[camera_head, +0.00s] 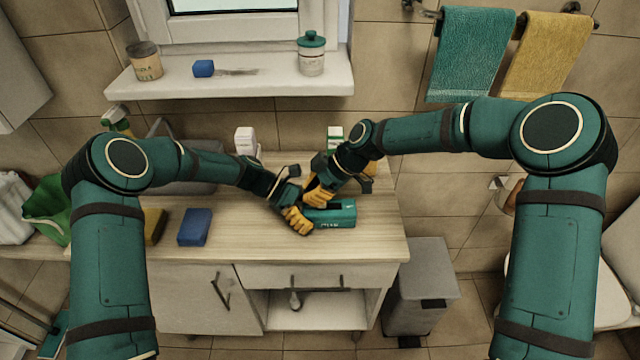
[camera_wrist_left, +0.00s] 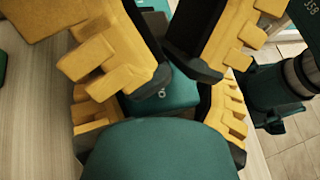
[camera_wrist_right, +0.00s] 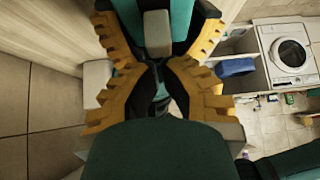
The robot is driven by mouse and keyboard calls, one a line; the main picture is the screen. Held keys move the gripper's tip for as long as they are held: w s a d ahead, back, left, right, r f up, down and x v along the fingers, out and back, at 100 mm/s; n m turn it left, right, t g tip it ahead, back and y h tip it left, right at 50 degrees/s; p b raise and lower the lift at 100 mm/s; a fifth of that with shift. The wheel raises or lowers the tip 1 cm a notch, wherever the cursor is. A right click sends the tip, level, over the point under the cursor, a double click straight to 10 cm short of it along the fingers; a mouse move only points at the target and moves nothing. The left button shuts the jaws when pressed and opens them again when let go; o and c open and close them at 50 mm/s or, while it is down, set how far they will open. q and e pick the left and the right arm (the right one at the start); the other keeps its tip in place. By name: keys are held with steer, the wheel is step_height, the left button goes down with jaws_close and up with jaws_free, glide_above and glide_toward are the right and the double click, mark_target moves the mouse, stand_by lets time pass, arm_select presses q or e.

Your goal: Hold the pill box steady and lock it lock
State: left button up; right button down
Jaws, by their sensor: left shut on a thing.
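The teal pill box (camera_head: 342,213) lies on the wooden counter, with pale lettering on its front side and a dark recess on top. My left gripper (camera_head: 303,222) is shut on its left end; the teal box also shows between yellow fingers in the left wrist view (camera_wrist_left: 172,92). My right gripper (camera_head: 314,195) is just above and behind the box's left part, very close to my left gripper. In the right wrist view its fingertips (camera_wrist_right: 160,66) come close together, and I cannot tell whether they are fully shut. The lock is not clearly visible; the grippers hide part of the box.
A blue block (camera_head: 195,227) and a yellow sponge (camera_head: 154,226) lie on the counter to the left. White bottles (camera_head: 246,141) stand behind the grippers. A shelf (camera_head: 240,85) is above. A grey bin (camera_head: 422,290) stands right of the cabinet. The counter front is clear.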

steer(key=shift+a+f, duration=0.1)
steer(key=shift+f, duration=0.05)
steer(key=d, duration=0.4)
steer(key=shift+d, duration=0.2)
steer(key=shift+w, duration=0.1)
steer(key=v, duration=1)
steer(key=shift+a, duration=0.1)
